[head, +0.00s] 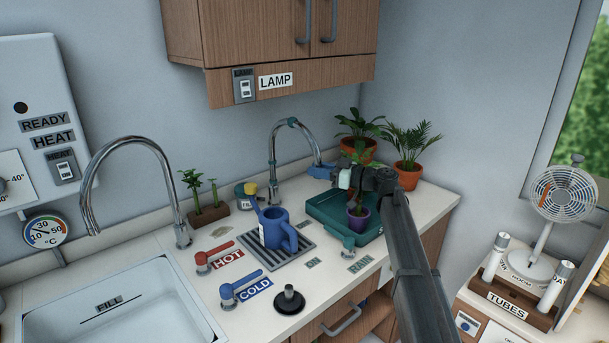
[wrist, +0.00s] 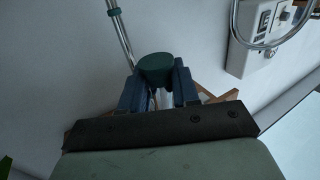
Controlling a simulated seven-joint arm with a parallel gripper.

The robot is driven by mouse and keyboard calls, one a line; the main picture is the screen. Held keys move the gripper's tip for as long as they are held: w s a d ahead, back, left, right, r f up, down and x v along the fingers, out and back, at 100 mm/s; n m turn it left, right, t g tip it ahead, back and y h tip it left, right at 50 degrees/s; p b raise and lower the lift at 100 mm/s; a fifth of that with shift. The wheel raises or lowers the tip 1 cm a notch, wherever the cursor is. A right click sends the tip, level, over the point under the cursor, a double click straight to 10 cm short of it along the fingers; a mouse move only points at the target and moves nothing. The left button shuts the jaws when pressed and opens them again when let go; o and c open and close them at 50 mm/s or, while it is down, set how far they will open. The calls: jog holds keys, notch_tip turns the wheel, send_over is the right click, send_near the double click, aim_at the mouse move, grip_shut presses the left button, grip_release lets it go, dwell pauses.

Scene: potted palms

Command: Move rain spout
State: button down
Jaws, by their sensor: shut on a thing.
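The rain spout (head: 272,150) is a thin chrome arched pipe with teal joints at the back of the counter. Its outer end comes down over the left back edge of the green tray (head: 372,233). My gripper (head: 319,171) has blue fingers and reaches this end from the right. In the wrist view my gripper (wrist: 158,88) is shut on the spout's round dark green end piece (wrist: 156,68), and the chrome pipe (wrist: 119,35) rises to the upper left. The fingers hide part of the end in the head view. A RAIN label (head: 360,264) lies in front of the tray.
A small palm in a purple pot (head: 358,218) stands in the tray under my arm. Two plants in orange pots (head: 409,178) stand behind. A blue watering can (head: 277,232) stands on a grate left of the tray. A larger chrome faucet (head: 183,232) is at left.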

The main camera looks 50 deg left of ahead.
jog(key=w+a+n+g, duration=0.1)
jog(key=w+a, duration=0.1)
jog(key=w, duration=0.4)
jog(key=w+a+n+g+h, duration=0.1)
jog(key=w+a, duration=0.1)
jog(key=w, duration=0.4)
jog(key=shift+w+a+g+h, duration=0.2)
jog(key=shift+a+g+h, duration=0.1)
jog(key=shift+g, duration=0.1)
jog(key=shift+w+r, duration=0.15)
jog(key=c, duration=1.2)
grip_release()
jog(key=shift+a, duration=0.1)
jog(key=shift+o, duration=1.3)
jog(key=shift+d, duration=0.2)
jog(key=v, duration=1.3)
jog(key=shift+w+d, duration=0.2)
jog(key=shift+d, duration=0.05)
